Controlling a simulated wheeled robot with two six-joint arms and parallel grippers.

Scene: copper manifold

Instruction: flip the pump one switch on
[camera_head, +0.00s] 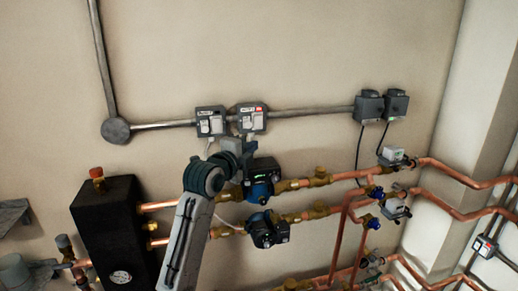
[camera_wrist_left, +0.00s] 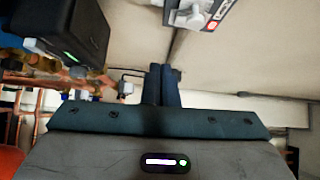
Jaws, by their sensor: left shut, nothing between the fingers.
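Two grey switch boxes are on the wall in the head view, a left one (camera_head: 210,121) and a right one (camera_head: 251,118) with a red mark. Their labels are too small to read, so I cannot tell which is pump one. Each has pale rocker switches, whose positions I cannot make out. My left gripper (camera_head: 248,142) is just below the right box. In the left wrist view the fingers (camera_wrist_left: 162,72) are shut and empty, apart from a switch box (camera_wrist_left: 200,12) with a red mark at the top edge. My right gripper is not in view.
Below my gripper are two pumps, an upper one (camera_head: 262,180) and a lower one (camera_head: 268,229), on copper pipes. A black tank (camera_head: 110,235) stands at left. Grey conduit (camera_head: 310,112) runs right to two grey boxes (camera_head: 369,106).

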